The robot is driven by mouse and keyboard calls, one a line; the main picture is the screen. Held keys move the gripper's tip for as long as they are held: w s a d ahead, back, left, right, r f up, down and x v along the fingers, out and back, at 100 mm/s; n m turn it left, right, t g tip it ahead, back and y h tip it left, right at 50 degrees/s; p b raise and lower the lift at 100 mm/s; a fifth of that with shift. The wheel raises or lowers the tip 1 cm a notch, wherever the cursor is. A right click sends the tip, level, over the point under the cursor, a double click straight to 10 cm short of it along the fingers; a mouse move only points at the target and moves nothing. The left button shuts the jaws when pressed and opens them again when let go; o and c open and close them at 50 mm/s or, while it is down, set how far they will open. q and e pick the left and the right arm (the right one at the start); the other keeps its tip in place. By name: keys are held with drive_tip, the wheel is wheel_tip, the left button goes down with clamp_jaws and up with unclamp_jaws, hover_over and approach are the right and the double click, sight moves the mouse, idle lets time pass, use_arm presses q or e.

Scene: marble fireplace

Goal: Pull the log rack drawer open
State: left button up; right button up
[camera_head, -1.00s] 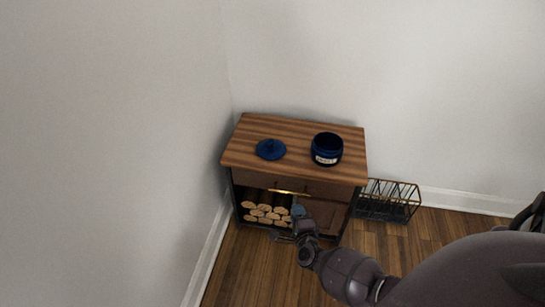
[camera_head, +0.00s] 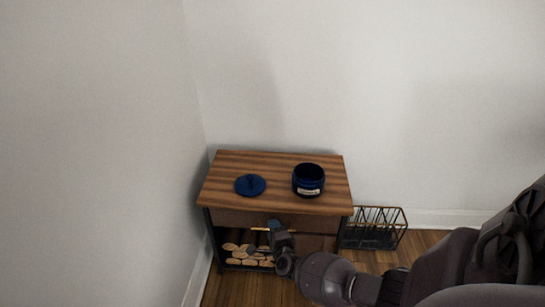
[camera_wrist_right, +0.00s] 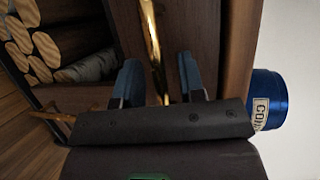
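The wooden log rack (camera_head: 225,165) stands in the corner, with a drawer (camera_head: 235,217) under its top; I see no clear gap around the drawer front. A long brass handle (camera_head: 260,229) runs across the front and also shows in the right wrist view (camera_wrist_right: 152,40). My right gripper (camera_head: 275,225) is at the handle's right part and hides some of it. In the right wrist view its two blue fingers (camera_wrist_right: 160,75) are apart, with the handle between them and room on both sides. My left gripper is not in view.
On the rack top are a dark blue jar (camera_head: 308,182) with a label and a blue lid (camera_head: 250,185). Cut logs (camera_head: 242,256) fill the lower left bay. A black wire rack (camera_head: 375,228) stands to the right. White walls close in behind and left.

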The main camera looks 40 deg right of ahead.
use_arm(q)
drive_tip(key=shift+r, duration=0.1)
use_arm(e)
clamp_jaws()
drive_tip(key=shift+s+a, duration=0.1)
